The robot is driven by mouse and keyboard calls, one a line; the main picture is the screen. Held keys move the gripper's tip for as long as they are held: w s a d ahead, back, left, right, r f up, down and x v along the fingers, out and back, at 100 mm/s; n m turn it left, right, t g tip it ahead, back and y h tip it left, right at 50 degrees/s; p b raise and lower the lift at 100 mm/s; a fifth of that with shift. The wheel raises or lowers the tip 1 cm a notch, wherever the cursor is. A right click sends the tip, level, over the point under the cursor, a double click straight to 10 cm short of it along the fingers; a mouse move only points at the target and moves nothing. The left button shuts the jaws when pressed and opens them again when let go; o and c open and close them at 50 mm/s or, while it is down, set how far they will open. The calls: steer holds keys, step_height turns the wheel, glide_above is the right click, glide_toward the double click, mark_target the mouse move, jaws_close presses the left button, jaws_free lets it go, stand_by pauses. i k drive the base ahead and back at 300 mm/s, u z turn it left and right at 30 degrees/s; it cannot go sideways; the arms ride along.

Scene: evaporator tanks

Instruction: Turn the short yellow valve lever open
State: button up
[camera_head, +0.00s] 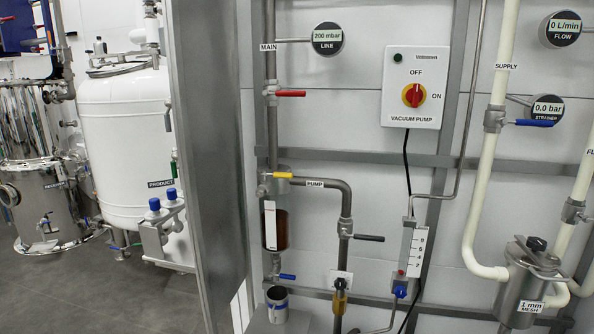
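The short yellow valve lever (284,175) is left of centre in the head view. It points right, roughly horizontal, and lies just over the left end of the grey pipe labelled PUMP (315,184). Its valve sits at the pipe junction below the vertical MAIN pipe (271,130) and above a brown-filled vessel (276,230). I cannot tell from its angle whether the valve is open or closed. My gripper is not in view.
A red lever (291,94) is above, a black lever (369,238) lower right, and a blue lever (287,277) below. A tall grey panel (208,150) stands close on the left. The vacuum pump box (415,85) has a red knob. A cup (277,303) stands below.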

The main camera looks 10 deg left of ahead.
mark_target(285, 176)
steer(key=i, duration=1)
steer(key=u, duration=0.05)
